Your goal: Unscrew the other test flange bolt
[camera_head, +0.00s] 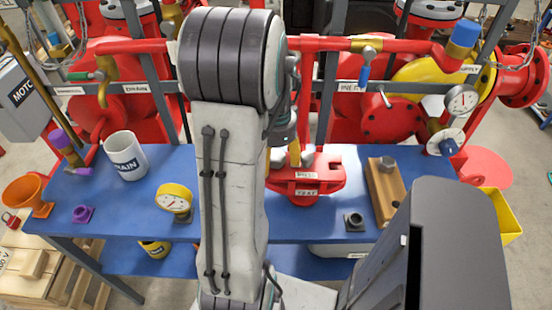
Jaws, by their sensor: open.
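The red test flange (318,178) sits at the middle of the blue bench, with white labels on its front. Part of it is hidden behind my arm. Small grey pieces show at its top, one at the right (307,158); I cannot tell clearly whether these are bolt heads or fingers. My gripper (292,154) points down over the flange's left part, mostly hidden by my arm. It is open, and nothing is seen held in it. Whether it touches a bolt cannot be seen. A grey hex piece (388,164) sits on a wooden block (385,195) to the right.
The blue bench (265,228) also holds a white drain cup (126,156), a yellow gauge (174,198), a purple fitting (83,214) and a dark fitting (354,221). Red pipes (330,44) and pumps stand close behind. A yellow bin (500,215) is at right.

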